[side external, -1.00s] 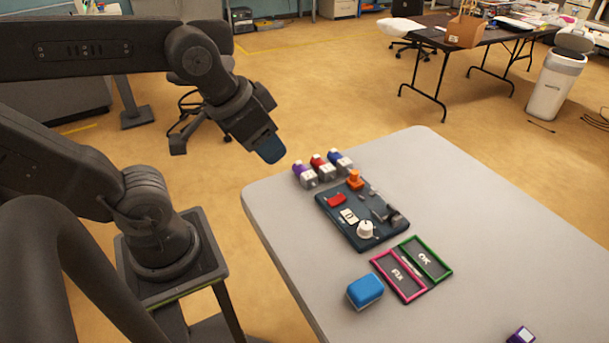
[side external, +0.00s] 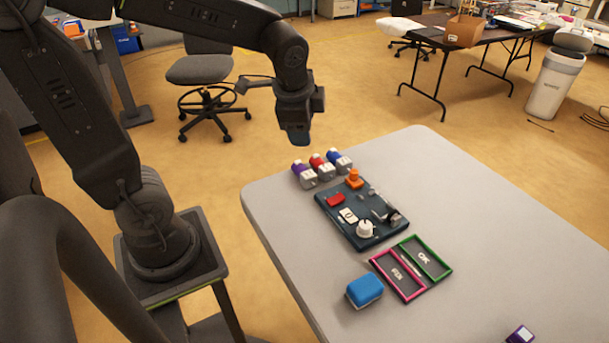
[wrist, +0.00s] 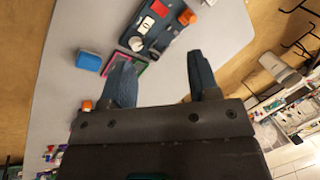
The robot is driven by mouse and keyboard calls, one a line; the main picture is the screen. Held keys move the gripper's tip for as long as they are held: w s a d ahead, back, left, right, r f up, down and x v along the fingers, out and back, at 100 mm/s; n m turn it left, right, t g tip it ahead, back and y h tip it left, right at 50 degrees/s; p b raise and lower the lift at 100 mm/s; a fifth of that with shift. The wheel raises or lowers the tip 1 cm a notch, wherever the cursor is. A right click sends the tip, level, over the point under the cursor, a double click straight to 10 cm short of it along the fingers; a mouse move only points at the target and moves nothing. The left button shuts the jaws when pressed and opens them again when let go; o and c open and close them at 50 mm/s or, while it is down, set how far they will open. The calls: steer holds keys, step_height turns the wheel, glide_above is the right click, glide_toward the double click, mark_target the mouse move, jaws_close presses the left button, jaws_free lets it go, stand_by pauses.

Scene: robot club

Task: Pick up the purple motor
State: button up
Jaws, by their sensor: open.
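The purple motor (side external: 303,173) stands at the table's far left corner in the side view, leftmost in a row with a red motor (side external: 321,165) and a blue motor (side external: 339,160). Each has a pale grey end. My gripper (side external: 299,138) is above and behind this row, pointing down, apart from all the motors. In the wrist view my gripper (wrist: 160,80) shows two blue fingers spread wide with nothing between them. I cannot make out the purple motor in the wrist view.
A dark board (side external: 348,235) with several parts lies beside the motors. Pink (side external: 384,278) and green (side external: 442,276) framed trays and a blue box (side external: 364,291) are nearer. Another purple item (side external: 520,335) sits at the bottom edge. The table's right side (side external: 500,230) is mostly clear.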

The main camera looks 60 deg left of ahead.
steer(key=w+a+f+m+g+y, duration=0.1)
steer(key=w+a+f+m, duration=0.3)
steer(key=w+f, duration=0.1)
steer(key=m+g+y, duration=0.1)
steer(key=m+g, duration=0.1)
steer(key=m, duration=0.5)
glide_toward(306, 170)
steer(key=x, duration=0.4)
steer(key=shift+s, duration=0.15)
steer(key=shift+x, duration=3.05)
steer(key=c, duration=0.8)
